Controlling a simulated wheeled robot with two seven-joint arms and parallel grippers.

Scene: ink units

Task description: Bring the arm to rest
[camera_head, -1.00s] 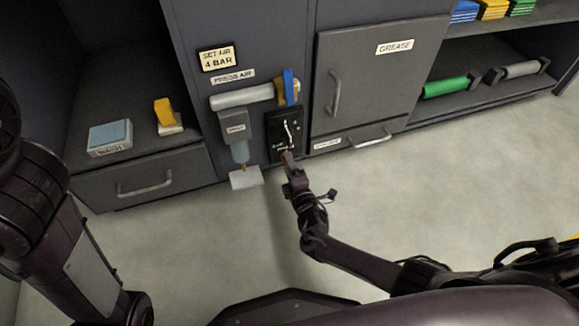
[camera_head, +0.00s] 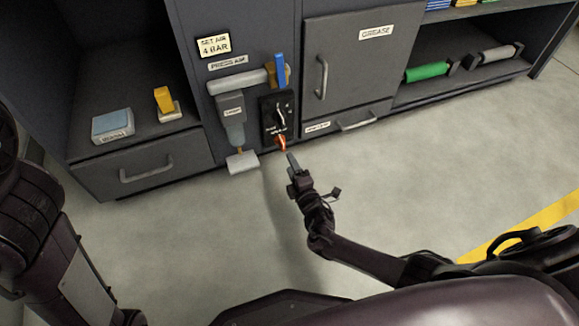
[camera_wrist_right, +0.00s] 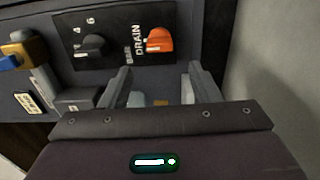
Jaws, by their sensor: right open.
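My right gripper (camera_head: 291,160) is in front of the cabinet, just below and apart from a black control panel (camera_head: 268,112). In the right wrist view its two fingers (camera_wrist_right: 158,84) are spread with nothing held between them. The orange drain knob (camera_head: 281,142) sits low on the panel; in the right wrist view the orange knob (camera_wrist_right: 159,40) lies beyond the fingers, next to a DRAIN label, with a black knob to its left. My left arm shows at the left edge of the head view; its gripper is not in view.
The grey cabinet (camera_head: 199,105) carries a blue-handled valve (camera_head: 280,68), a small ledge (camera_head: 242,161) and a GREASE door (camera_head: 345,70). A drawer (camera_head: 145,176) is at the left, shelves with green (camera_head: 428,71) and grey rollers at the right. The floor (camera_head: 400,190) is clear.

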